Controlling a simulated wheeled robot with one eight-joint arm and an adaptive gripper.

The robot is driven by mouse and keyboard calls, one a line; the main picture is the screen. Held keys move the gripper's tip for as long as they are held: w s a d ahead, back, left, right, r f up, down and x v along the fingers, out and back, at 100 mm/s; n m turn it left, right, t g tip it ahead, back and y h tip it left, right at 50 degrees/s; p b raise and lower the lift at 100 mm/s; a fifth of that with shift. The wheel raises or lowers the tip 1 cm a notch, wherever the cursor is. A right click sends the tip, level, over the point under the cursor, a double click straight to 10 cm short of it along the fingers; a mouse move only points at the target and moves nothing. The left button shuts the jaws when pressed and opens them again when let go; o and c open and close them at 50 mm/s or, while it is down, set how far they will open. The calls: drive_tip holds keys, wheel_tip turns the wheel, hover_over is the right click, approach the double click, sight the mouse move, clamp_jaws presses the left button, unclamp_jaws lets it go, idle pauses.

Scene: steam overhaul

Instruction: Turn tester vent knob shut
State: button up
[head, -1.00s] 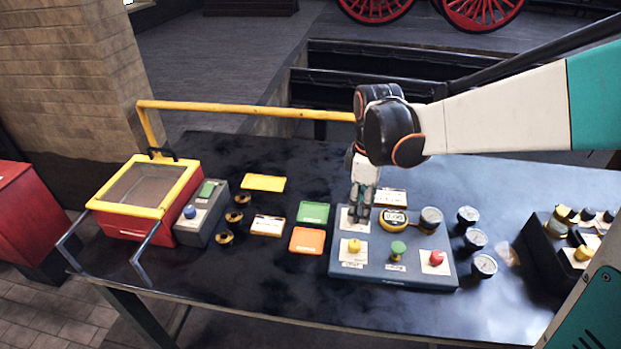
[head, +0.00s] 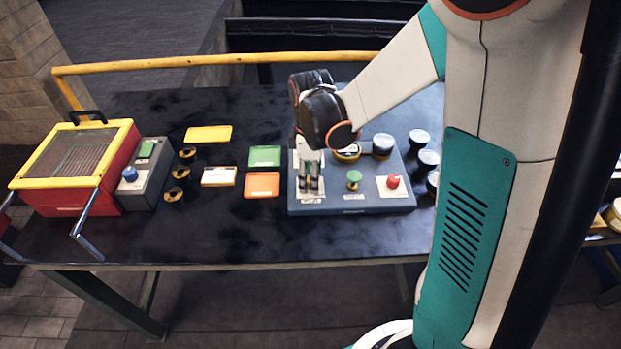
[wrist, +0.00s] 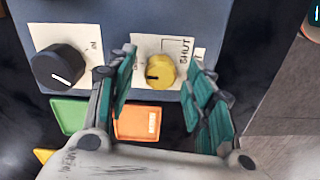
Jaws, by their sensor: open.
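The blue-grey tester box (head: 350,205) stands on the dark bench. Its yellow vent knob (wrist: 161,70) shows in the wrist view on a white label marked SHUT. A dark mark on the knob points left in that view, away from the word SHUT. My gripper (head: 311,188) is over the tester's front left corner and hides the yellow knob in the head view. In the wrist view my gripper (wrist: 160,95) is open, with one teal finger on each side of the knob. I see gaps between fingers and knob, but cannot tell the exact height.
A black knob (wrist: 59,66) sits beside the yellow one. A green knob (head: 354,176) and a red knob (head: 393,181) stand right of my gripper. Green (head: 264,156) and orange (head: 262,185) cards lie left of the tester. Gauges (head: 428,160) stand right; a red-yellow box (head: 110,175) stands left.

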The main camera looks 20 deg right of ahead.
drive_tip(key=shift+f, duration=0.2)
drive_tip(key=c, duration=1.1)
drive_tip(key=m, duration=0.4)
drive_tip(key=shift+m, duration=0.3)
drive_tip(key=m, duration=0.4)
drive_tip(key=shift+m, duration=0.3)
drive_tip(key=m, duration=0.4)
drive_tip(key=shift+m, duration=2.4)
